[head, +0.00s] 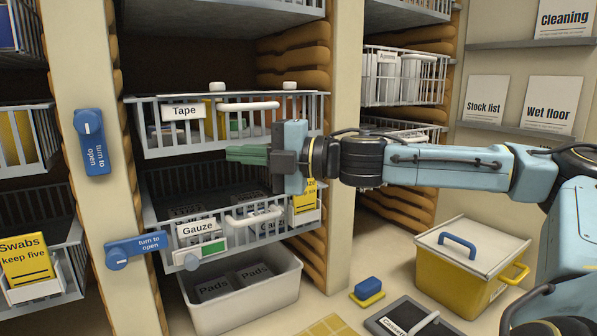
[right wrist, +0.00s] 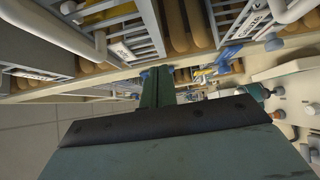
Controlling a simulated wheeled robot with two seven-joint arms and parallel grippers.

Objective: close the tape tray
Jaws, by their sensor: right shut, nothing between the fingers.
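The tape tray (head: 165,140) is a pale wire basket with a white Tape label (head: 183,112) and a white bar handle (head: 248,106). Coloured contents show through its bars. I cannot tell exactly how far it stands out from the shelf posts. My right gripper (head: 232,154) comes in from the right, its green fingers pointing left, just in front of the tray's lower edge. The fingers are shut and empty; they also show in the right wrist view (right wrist: 157,88). Contact with the tray is unclear. My left gripper is out of view.
The gauze tray (head: 205,250) stands out below, above a pads bin (head: 240,318). Blue turn-to-open latches sit on the left post, one upright (head: 90,142), one sideways (head: 135,250). A yellow lidded box (head: 455,285) stands on the floor at right.

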